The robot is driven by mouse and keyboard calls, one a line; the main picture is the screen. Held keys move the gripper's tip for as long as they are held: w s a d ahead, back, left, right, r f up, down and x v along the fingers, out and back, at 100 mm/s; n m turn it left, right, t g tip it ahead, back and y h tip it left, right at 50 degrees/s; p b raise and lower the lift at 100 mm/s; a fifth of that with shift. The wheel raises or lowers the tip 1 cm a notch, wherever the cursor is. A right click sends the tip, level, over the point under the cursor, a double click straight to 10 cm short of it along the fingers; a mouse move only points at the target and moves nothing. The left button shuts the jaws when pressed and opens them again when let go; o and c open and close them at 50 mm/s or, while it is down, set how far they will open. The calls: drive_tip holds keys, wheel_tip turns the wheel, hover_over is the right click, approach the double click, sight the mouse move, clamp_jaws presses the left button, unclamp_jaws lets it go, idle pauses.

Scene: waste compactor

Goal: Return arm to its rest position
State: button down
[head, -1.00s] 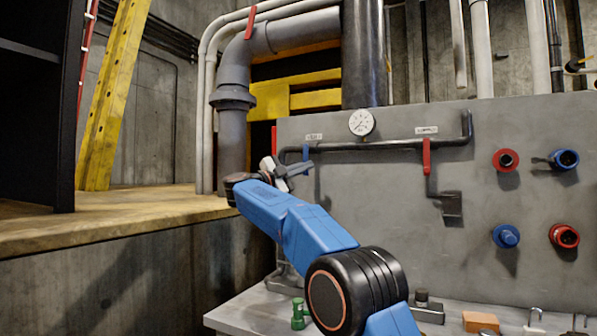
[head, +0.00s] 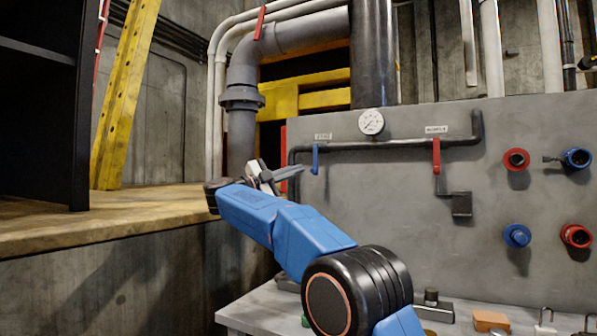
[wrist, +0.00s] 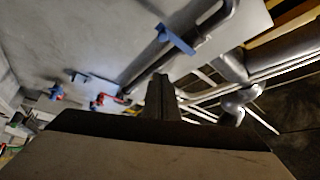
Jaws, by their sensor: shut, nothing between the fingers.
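My blue arm reaches up and to the left across the head view. My gripper (head: 296,170) is at its far end, in front of the left edge of the grey panel (head: 400,230). Its fingers are together with nothing between them, pointing right, below and left of the blue valve handle (head: 315,158). In the wrist view the closed fingers (wrist: 161,88) stand in the middle. The blue handle (wrist: 175,40) shows beyond and above them, apart from them.
A red handle (head: 436,155) and a gauge (head: 371,122) are on the panel, with red and blue fittings at right. A wooden-topped ledge (head: 130,215) lies left. A workbench (head: 260,315) with small items stands below. A grey pipe (head: 241,140) rises behind my gripper.

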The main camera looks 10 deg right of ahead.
drive_tip(key=shift+r, duration=0.1)
idle(0.3)
drive_tip(key=s+d+r+n+t+y, duration=0.1)
drive_tip(key=d+r+n+t+y, duration=0.35)
drive_tip(key=r+n+t, duration=0.45)
drive_tip(key=s+d+f+n+g+y, duration=0.4)
drive_tip(key=s+f+n, duration=0.1)
drive_tip(key=s+f, duration=1.3)
drive_tip(key=s+d+f+n+g+y, duration=0.4)
drive_tip(key=s+f+n+g+y, duration=0.1)
drive_tip(key=s+f, duration=1.3)
drive_tip(key=s+d+f+n+g+y, duration=0.3)
drive_tip(key=s+f, duration=1.5)
drive_tip(key=f, duration=0.6)
drive_tip(key=n+g+y, duration=0.1)
drive_tip(key=n+y, duration=0.1)
drive_tip(key=n, duration=0.1)
drive_tip(key=shift+s+d, duration=0.25)
drive_tip(key=shift+d, duration=0.15)
drive_tip(key=shift+y, duration=0.25)
